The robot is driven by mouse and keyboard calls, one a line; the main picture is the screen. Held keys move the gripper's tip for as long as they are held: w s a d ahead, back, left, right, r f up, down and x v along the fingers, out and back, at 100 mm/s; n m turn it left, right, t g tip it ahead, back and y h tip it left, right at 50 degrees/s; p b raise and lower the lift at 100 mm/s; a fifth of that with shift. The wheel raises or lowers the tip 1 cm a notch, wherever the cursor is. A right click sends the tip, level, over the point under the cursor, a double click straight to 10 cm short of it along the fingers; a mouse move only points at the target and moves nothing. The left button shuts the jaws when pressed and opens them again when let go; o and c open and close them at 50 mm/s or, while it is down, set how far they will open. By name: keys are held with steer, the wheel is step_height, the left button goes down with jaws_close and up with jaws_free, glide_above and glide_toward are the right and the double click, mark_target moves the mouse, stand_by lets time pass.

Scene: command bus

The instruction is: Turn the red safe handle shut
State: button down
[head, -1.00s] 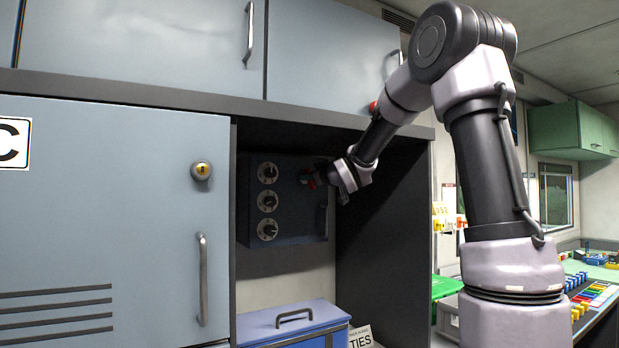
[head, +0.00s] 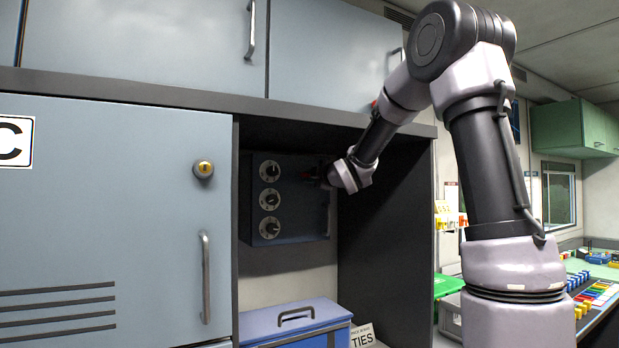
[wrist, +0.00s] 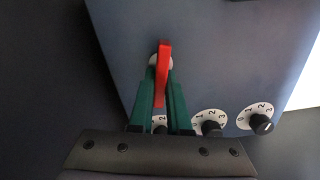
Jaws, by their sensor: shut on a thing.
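The red safe handle (wrist: 163,65) shows in the wrist view as a narrow red bar over a pale round hub. My gripper (wrist: 163,92), with two green fingers, is shut on the handle, one finger on each side of it. The safe (head: 292,222) is a dark blue box in the open bay in the head view. Three dials sit on the left of its front. There, my gripper (head: 319,175) is at the right part of the safe front, and the handle is mostly hidden in shadow and behind my gripper.
Dial knobs (wrist: 262,124) lie close to my fingers in the wrist view. A dark side panel (head: 385,235) stands right of the safe, and a shelf edge (head: 330,116) runs above it. A blue case (head: 292,322) sits below, with free space between it and the safe.

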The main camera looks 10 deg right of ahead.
steer(key=shift+f+n, duration=0.2)
steer(key=shift+n, duration=1.1)
steer(key=c, duration=0.9)
jaws_free()
steer(key=v, duration=1)
steer(key=shift+s+d, duration=0.1)
steer(key=shift+s, duration=0.3)
